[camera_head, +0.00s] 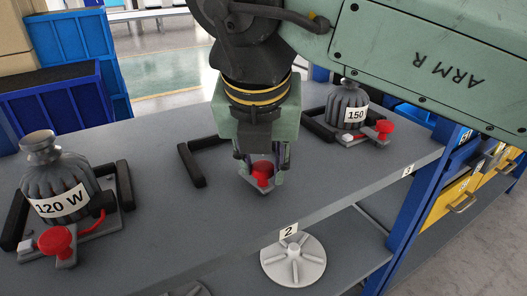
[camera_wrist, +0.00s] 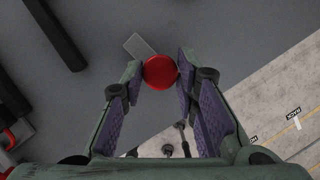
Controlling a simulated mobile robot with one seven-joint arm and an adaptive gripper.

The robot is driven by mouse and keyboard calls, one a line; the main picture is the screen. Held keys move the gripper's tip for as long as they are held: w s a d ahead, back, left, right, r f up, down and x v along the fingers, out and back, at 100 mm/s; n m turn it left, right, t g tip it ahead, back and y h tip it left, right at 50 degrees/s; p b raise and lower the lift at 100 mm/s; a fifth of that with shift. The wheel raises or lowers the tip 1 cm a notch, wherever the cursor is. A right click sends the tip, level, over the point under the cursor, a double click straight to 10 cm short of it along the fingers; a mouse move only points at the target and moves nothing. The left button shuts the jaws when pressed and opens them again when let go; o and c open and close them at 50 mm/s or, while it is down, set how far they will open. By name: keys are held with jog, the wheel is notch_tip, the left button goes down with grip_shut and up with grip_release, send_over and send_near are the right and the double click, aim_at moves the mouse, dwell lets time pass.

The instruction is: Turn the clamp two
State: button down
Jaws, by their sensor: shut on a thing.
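The clamp at position two has a red round knob (camera_head: 262,172) on a small grey plate at the table's front edge. The label 2 (camera_head: 288,231) is on the edge just in front of it. My gripper (camera_head: 263,178) points down over this clamp, one finger on each side of the red knob. In the wrist view the red knob (camera_wrist: 160,72) sits between the fingertips of my gripper (camera_wrist: 160,75), which are shut on it. A grey plate end (camera_wrist: 139,46) sticks out beyond the knob. The knob's underside is hidden.
A lamp marked 120 W (camera_head: 62,190) with a red-knobbed clamp (camera_head: 57,240) stands at left. A lamp marked 150 (camera_head: 347,105) with another red clamp (camera_head: 383,128) stands at back right. A black bracket (camera_head: 192,165) lies left of my gripper. A grey wheel-shaped part (camera_head: 293,262) is on the lower shelf.

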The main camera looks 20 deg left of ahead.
jog(key=shift+m+h+p, duration=0.4)
jog(key=shift+m+p, duration=0.2)
jog(key=shift+m, duration=0.4)
jog(key=c, duration=1.3)
grip_release()
jog(key=shift+r, duration=0.1)
jog(key=v, duration=0.7)
jog(key=shift+s+a+r, duration=0.1)
jog(key=shift+s+r, duration=0.05)
jog(key=shift+s, duration=0.1)
